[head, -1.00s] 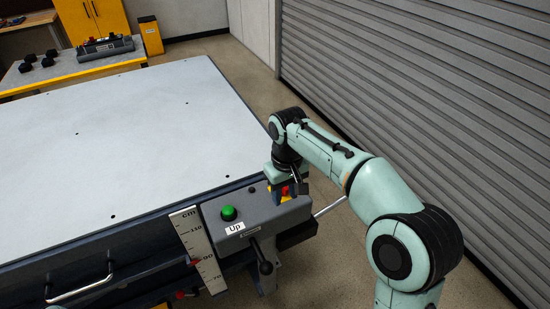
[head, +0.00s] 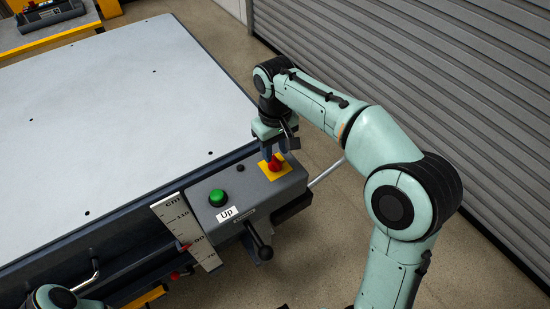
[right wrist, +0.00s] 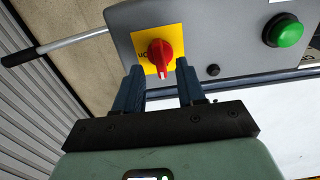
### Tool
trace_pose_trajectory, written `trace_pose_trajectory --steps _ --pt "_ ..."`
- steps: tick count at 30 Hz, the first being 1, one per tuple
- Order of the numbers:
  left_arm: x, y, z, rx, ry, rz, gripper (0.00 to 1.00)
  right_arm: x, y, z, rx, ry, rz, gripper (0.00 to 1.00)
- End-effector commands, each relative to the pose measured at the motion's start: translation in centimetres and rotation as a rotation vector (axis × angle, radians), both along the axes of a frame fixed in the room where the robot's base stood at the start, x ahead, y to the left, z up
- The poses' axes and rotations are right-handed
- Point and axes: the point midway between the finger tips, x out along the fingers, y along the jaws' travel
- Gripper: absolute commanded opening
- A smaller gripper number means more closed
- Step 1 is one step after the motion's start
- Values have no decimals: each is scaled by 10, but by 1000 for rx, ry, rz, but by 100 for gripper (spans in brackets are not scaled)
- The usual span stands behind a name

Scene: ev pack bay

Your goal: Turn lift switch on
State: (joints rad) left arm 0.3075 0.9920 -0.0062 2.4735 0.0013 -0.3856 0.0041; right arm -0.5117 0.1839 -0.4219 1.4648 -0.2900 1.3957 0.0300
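The lift switch is a red rotary knob (head: 275,163) on a yellow plate (head: 284,171) at the far right end of a grey control box (head: 233,207). In the right wrist view the red knob (right wrist: 160,54) has a white mark at its lower end, and part of a label shows on the yellow plate. My right gripper (head: 276,155) is above the knob, fingers pointing down. In the right wrist view its two fingers (right wrist: 161,80) are apart, with nothing between them, and the knob lies just beyond their tips. A small part of my left arm shows at the lower left; its gripper is hidden.
A green button (head: 218,197) labelled "Up" and a small black button (head: 240,168) sit on the same box. A black-knobbed lever (head: 264,252) sticks out in front. A height scale (head: 185,231) stands left of it. The large lift table top (head: 110,110) is bare.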

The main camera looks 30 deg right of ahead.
Motion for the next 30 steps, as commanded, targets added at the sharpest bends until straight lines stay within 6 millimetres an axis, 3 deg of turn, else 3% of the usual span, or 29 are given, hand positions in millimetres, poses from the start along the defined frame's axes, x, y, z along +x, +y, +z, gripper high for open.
trace_pose_trajectory --steps 6,17,18,21,22,30 --pt "-3 0 -7 0 3 0 43 0 0 -28 0 1 1 39" --pt "-3 0 -7 0 3 0 43 0 0 -33 0 -1 0 39" --pt "-3 0 -7 0 3 0 43 0 0 -33 0 -1 0 36" --pt "-3 0 -7 0 3 0 43 0 0 -33 0 -1 0 4" --pt "-3 0 -7 0 3 0 43 0 0 -33 0 -1 0 0" --pt "-3 0 -7 0 3 0 43 0 0 -33 0 -1 -11 0"
